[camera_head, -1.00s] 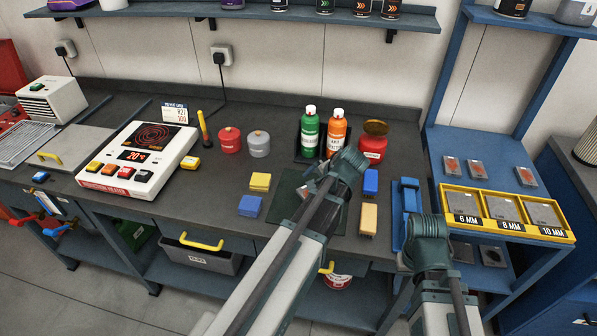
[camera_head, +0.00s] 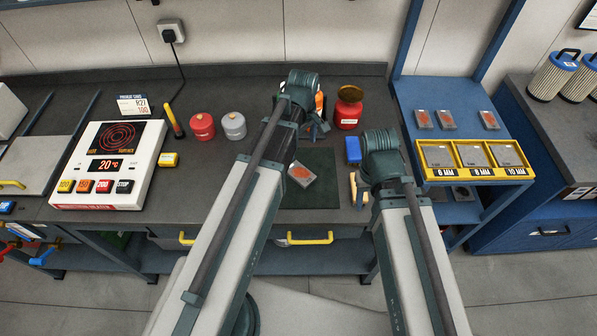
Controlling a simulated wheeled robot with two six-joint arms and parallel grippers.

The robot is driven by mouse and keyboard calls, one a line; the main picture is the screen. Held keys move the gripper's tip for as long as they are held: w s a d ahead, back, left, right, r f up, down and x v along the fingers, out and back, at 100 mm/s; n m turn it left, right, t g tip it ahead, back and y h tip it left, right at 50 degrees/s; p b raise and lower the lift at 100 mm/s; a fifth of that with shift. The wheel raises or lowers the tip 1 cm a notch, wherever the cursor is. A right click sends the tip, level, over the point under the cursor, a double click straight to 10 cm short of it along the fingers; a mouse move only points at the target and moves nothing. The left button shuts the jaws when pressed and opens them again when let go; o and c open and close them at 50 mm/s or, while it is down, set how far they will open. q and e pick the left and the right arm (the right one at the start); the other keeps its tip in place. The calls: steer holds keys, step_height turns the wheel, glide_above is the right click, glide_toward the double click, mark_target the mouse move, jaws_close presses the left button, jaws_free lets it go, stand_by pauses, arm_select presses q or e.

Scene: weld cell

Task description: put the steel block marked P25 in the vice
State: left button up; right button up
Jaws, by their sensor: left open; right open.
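A grey steel block (camera_head: 301,174) with an orange mark lies tilted on the dark green mat (camera_head: 322,192). Similar blocks lie on the blue side stand: left (camera_head: 423,119), middle (camera_head: 446,119) and right (camera_head: 489,120). Their marks are too small to read, so I cannot tell which is P25. My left gripper (camera_head: 316,126) is open, above the bench beyond the mat, in front of the orange bottle and apart from the block. My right gripper (camera_head: 366,190) is open, mostly hidden by its wrist, right of the mat. No vice can be made out.
A yellow tray (camera_head: 476,173) marked 6, 8 and 10 MM holds grey plates on the stand. A hot plate (camera_head: 110,164) is at left. A red pot (camera_head: 201,127), a grey pot (camera_head: 233,125), a red jar (camera_head: 348,108) and a blue block (camera_head: 353,150) stand around the mat.

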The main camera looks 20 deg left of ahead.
arm_select(q)
steer(key=b, duration=0.8)
glide_above(301, 173)
step_height(301, 173, down, 8)
steer(key=shift+f, duration=0.25)
step_height(301, 173, down, 5)
steer(key=b, duration=0.5)
steer(key=shift+a+f, duration=0.1)
steer(key=shift+f, duration=0.05)
steer(key=shift+c, duration=0.3)
jaws_close()
